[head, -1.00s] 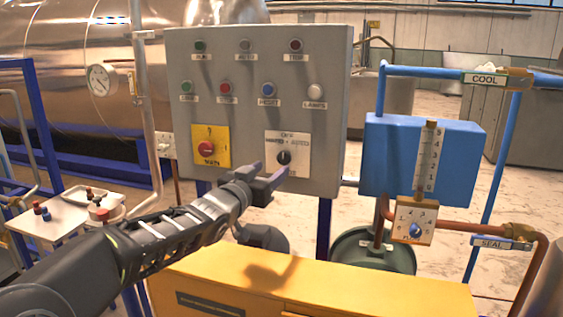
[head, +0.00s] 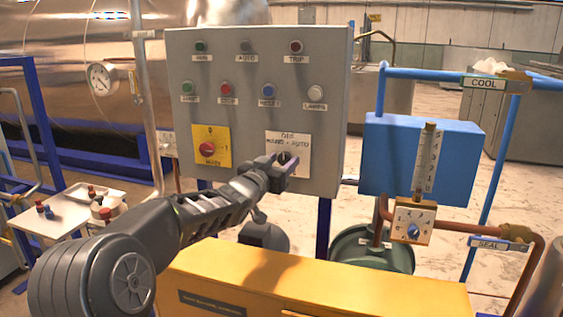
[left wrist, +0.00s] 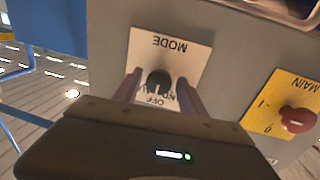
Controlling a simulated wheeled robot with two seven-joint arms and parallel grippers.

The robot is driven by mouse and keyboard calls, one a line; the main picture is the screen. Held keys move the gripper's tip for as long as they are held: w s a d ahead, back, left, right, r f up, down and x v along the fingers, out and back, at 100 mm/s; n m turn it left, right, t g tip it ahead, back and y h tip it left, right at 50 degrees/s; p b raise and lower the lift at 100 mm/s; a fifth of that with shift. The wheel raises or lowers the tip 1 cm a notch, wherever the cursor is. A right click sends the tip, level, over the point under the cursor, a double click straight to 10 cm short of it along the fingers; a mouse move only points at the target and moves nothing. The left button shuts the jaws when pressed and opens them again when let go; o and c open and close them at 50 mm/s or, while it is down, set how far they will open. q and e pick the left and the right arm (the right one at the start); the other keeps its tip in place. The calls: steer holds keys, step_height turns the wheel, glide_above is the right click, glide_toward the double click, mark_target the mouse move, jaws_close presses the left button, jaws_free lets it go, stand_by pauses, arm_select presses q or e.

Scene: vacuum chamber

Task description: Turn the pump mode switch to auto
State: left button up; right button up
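The pump mode switch is a black knob (head: 284,157) on a white plate (head: 302,141) low on the grey control panel. The plate reads OFF at the top and HAND and AUTO below it, with AUTO on the right. My left gripper (head: 279,163) is at the knob. In the left wrist view the picture is upside down, and the knob (left wrist: 158,80) sits between the two fingers of my left gripper (left wrist: 157,89). The fingers are apart, with a gap showing on each side of the knob. Which way the knob points is not clear. My right gripper is not in view.
The red main switch (head: 207,149) on its yellow plate is left of the mode plate. Push buttons and lamps fill the panel (head: 265,119) above. A yellow cabinet (head: 330,285) stands below, and a blue box (head: 385,175) with pipes is to the right.

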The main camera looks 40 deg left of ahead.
arm_select(q)
jaws_close()
stand_by(0.3)
steer(key=shift+m, duration=0.4)
steer(key=shift+m+b, duration=0.75)
steer(key=shift+m, duration=0.45)
steer(key=m+g+b, duration=0.1)
steer(key=m, duration=0.4)
steer(key=shift+r+b, duration=0.15)
steer(key=shift+b, duration=0.25)
steer(key=shift+y, duration=0.3)
steer(key=shift+o, duration=0.9)
jaws_free()
